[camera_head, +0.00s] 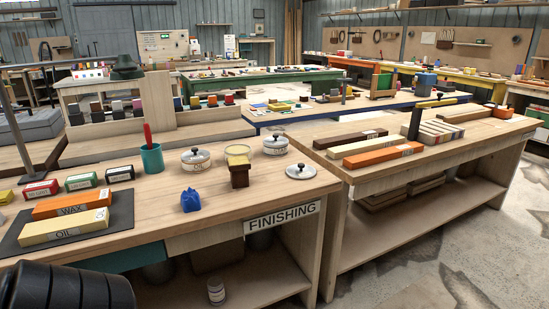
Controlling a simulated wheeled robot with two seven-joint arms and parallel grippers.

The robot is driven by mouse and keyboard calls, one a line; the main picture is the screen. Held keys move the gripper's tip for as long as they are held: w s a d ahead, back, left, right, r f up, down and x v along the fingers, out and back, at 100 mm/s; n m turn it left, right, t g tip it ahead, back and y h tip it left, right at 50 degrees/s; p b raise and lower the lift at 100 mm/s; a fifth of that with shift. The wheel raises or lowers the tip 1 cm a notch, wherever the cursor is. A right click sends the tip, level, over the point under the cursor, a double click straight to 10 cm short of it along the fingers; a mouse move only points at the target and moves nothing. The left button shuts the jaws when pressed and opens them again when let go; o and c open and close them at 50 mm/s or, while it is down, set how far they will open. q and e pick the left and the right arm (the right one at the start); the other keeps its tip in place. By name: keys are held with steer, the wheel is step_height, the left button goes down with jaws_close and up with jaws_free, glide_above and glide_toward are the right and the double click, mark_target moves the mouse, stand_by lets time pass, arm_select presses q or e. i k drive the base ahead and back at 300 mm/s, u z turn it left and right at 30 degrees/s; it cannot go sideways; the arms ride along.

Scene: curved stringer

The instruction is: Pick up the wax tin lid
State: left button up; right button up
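A round silver lid with a dark knob (300,172) lies flat on the bench top near its right end. Left of it, an open tin with a pale yellow top surface (237,150) stands behind a brown block-like brush (239,178). Two more silver tins have knobbed lids on them: one to the left (196,162) and one behind the loose lid (275,148). The lettering on the tins is too small to read. A black ribbed part, probably of my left arm, shows at the bottom left corner. Neither gripper's fingers are in view.
On the finishing bench (160,222) are a blue crumpled cloth (190,201), a teal cup with a red handle (151,160), and orange and cream blocks on a dark mat (112,230). A gap separates it from the right bench (440,162). Bare wood surrounds the loose lid.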

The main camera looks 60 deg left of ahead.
mark_target(301, 170)
steer(key=u, duration=1.1)
steer(key=i, duration=1.05)
steer(key=u, duration=1.2)
